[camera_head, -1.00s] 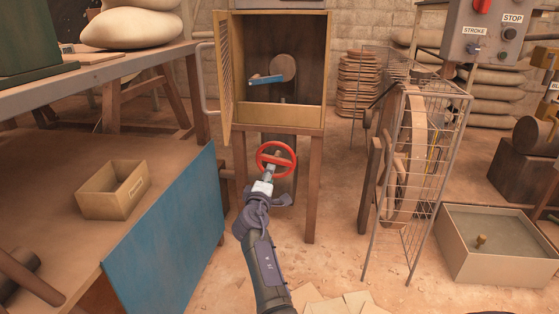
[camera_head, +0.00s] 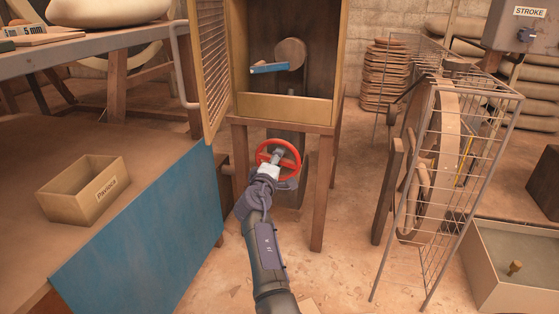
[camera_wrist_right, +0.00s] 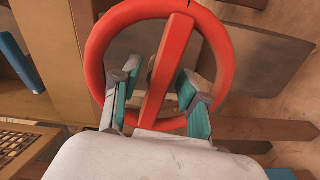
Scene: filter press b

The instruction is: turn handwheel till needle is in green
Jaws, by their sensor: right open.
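The red handwheel (camera_head: 297,158) is below the open cabinet. In the right wrist view, its ring and straight red spoke (camera_wrist_right: 168,70) fill the upper middle. My right gripper (camera_head: 275,160) reaches the wheel from below. In the wrist view, the gripper's (camera_wrist_right: 159,76) two fingers are apart, one on each side of the spoke, inside the ring. A gap shows between the fingers and the spoke. No gauge, needle or green zone is in view. My left gripper is not in view.
A cabinet (camera_head: 285,108) with its mesh door (camera_head: 210,65) open stands above the wheel. A blue-ended lever (camera_head: 269,68) is inside it. A wire cage (camera_head: 478,165) stands at right, a blue panel (camera_head: 140,230) at left. A small box (camera_head: 70,208) is on the left bench.

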